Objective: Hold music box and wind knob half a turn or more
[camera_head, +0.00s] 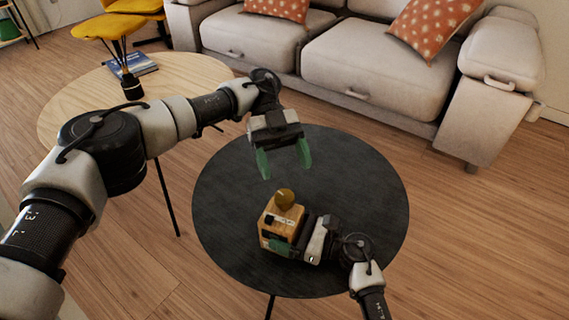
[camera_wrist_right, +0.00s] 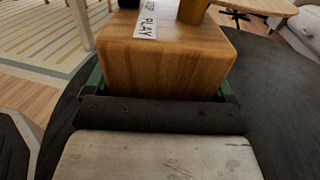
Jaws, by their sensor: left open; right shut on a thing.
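The music box (camera_head: 270,218) is a small wooden box standing on the round black table (camera_head: 340,160). A round brass-coloured knob (camera_head: 284,197) sits on its top. My right gripper (camera_head: 278,240) is shut on the music box from the right, with a green finger along its near side. In the right wrist view the wooden box (camera_wrist_right: 165,60) fills the space between the fingers, with a "PLAY" label on top and the base of the knob (camera_wrist_right: 193,10) at the upper edge. My left gripper (camera_head: 284,163) is open and empty, above and behind the knob, apart from it.
A grey sofa (camera_head: 370,70) with orange dotted cushions stands behind. The black table is otherwise bare.

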